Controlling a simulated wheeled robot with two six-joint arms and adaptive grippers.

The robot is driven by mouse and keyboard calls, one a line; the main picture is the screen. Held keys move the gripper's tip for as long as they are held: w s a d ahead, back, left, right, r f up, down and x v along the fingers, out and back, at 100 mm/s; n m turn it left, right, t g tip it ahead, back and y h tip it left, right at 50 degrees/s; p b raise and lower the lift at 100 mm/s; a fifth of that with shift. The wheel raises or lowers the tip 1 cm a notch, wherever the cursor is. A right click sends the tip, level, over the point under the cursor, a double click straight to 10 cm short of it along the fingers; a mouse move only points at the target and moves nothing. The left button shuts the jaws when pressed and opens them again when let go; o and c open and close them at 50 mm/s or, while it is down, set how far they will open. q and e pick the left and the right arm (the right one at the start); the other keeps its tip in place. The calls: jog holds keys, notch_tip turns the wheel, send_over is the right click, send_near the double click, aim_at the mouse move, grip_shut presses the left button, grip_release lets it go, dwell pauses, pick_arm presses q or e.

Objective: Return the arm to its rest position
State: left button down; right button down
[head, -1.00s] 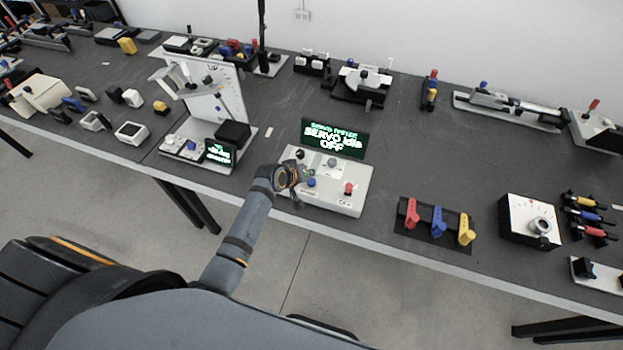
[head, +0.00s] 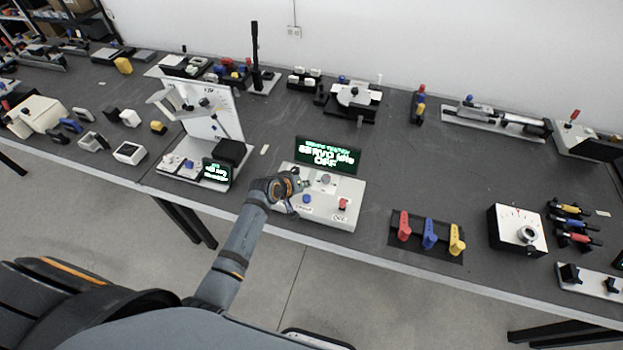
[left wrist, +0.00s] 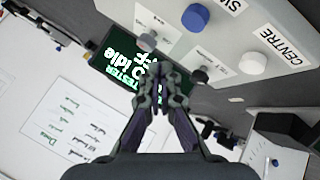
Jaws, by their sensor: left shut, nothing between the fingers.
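My left gripper (head: 300,187) shows in the head view with its arm (head: 237,250) rising from the lower left. It is over the left part of a pale servo tester box (head: 325,212); I cannot tell whether it touches. In the left wrist view the fingers (left wrist: 158,85) are together with nothing between them. Beyond them lies the tester's dark display (left wrist: 118,55) with green text that includes "idle". The tester's blue knob (left wrist: 195,17) and white knob (left wrist: 252,64) are also in that view. My right gripper is not in view.
A stand with a white upright panel (head: 213,118) is left of the gripper. Red, blue and yellow levers (head: 429,234) and a white dial box (head: 516,230) are to the right. The dark table (head: 430,170) has clear room behind the levers. Open floor lies in front.

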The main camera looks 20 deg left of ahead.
pick_arm(q)
jog(key=s+a+r+m+g+y, duration=0.1)
jog(key=s+a+r+m+g, duration=0.15)
jog(key=s, duration=0.65)
jog(key=s+a+r+m+g+y, duration=0.1)
jog(key=s+a+r+m+y, duration=0.15)
jog(key=s, duration=0.65)
jog(key=s+a+r+m+g+y, duration=0.1)
jog(key=s+a+r+g, duration=0.15)
jog(key=s, duration=0.55)
notch_tip(320, 180, down, 28)
jog(key=s+a+b, duration=0.2)
jog(key=b, duration=0.2)
jog(key=s+a+f+g+b, duration=0.1)
jog(key=s+f+b, duration=0.3)
jog(key=s+f, duration=1.5)
notch_tip(320, 180, down, 3)
jog(key=shift+r+n, duration=0.1)
jog(key=shift+n, duration=0.2)
jog(key=shift+a+h, duration=0.1)
jog(key=shift+h, duration=0.15)
